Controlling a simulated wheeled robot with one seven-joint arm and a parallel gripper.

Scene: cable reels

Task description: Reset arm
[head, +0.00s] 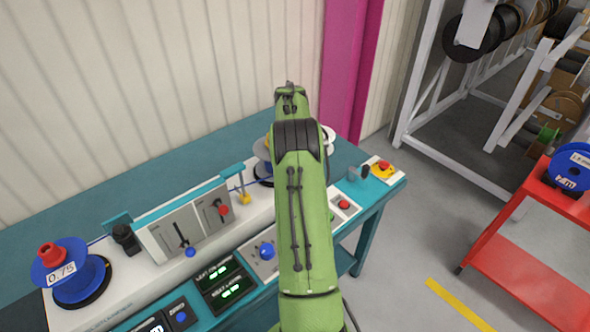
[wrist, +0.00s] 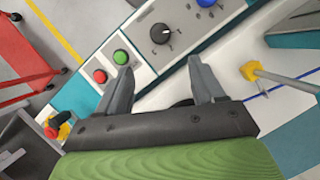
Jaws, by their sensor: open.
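My green arm rises from the bottom middle of the head view and stretches over the machine on the teal bench (head: 75,205). Its far end hides part of the machine and a spool (head: 262,168) behind it; the fingers are not visible there. In the wrist view my gripper (wrist: 160,90) has its two grey fingers apart, with nothing between them. The fingers are above the machine's white panel, close to a green button (wrist: 121,57), a red button (wrist: 99,76) and a black knob (wrist: 160,34).
A blue reel (head: 78,278) marked 0.75 sits at the machine's left end. A red emergency button (head: 384,166) is at its right end. A red cart (head: 540,250) with a blue reel (head: 572,168) stands right. White shelving (head: 415,90) stands behind. Grey floor lies between bench and cart.

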